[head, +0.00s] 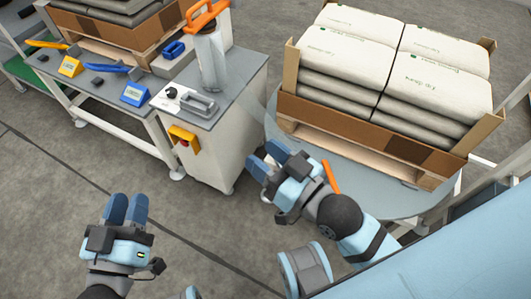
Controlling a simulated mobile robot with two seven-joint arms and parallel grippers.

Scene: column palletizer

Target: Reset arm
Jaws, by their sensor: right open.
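My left gripper (127,198) is at the lower left, above the bare floor. Its two blue fingers point away from me and lie close side by side. No object shows between them, and I cannot tell whether they are open or shut. My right gripper (257,152) is near the middle, between the white cabinet and the pallet stand. Its blue fingers point to the upper left. It is open, with nothing visible between the fingers. Both grippers are apart from the bench and the sacks.
A white cabinet (225,135) carries an orange-handled tool (211,55) and a grey-handled device (198,103). A bench beside it holds blue and yellow items. White sacks (432,84) fill a cardboard-sided pallet on a round grey stand (385,205). The floor (55,200) at left is clear.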

